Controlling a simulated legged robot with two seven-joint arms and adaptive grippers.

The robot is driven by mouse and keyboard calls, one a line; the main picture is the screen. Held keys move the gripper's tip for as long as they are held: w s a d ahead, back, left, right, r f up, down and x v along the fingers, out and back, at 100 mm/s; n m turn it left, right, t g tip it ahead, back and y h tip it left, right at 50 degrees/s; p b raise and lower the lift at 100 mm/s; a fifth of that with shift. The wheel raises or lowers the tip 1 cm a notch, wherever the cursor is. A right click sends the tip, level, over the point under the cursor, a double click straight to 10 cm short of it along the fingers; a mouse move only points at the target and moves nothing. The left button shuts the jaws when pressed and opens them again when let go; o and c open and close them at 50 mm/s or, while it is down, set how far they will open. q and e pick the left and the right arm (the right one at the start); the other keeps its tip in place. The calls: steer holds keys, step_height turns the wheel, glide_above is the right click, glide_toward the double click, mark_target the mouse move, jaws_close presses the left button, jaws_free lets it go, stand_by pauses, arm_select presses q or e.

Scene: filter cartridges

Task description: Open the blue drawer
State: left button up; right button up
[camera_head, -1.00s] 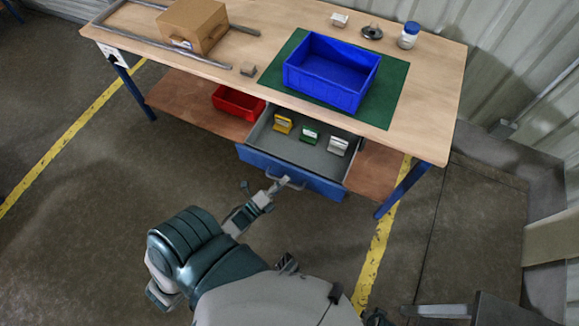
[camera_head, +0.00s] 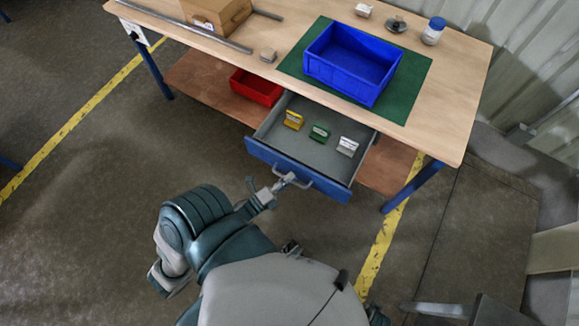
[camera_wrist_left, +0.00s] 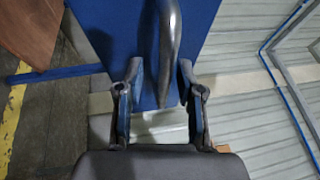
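The blue drawer (camera_head: 298,170) under the workbench is pulled out, its grey inside showing. A yellow cartridge (camera_head: 293,120), a green one (camera_head: 319,133) and a white one (camera_head: 347,146) stand in it. A grey bar handle (camera_head: 300,184) is on its blue front. My left gripper (camera_head: 268,186) is at this handle. In the left wrist view the handle (camera_wrist_left: 170,45) reaches between the spread fingers of my left gripper (camera_wrist_left: 160,75). A gap shows beside the handle, so the fingers look open around it; contact is unclear. My right gripper is not visible.
A blue bin (camera_head: 350,68) sits on a green mat (camera_head: 415,85) on the workbench (camera_head: 455,110). A red bin (camera_head: 257,88) is on the lower shelf (camera_head: 200,82). A cardboard box (camera_head: 222,12) is at the back left. The floor before the drawer is clear.

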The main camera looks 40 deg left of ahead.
arm_select(q)
steer(key=v, duration=1.2)
steer(key=shift+a+f, duration=0.1)
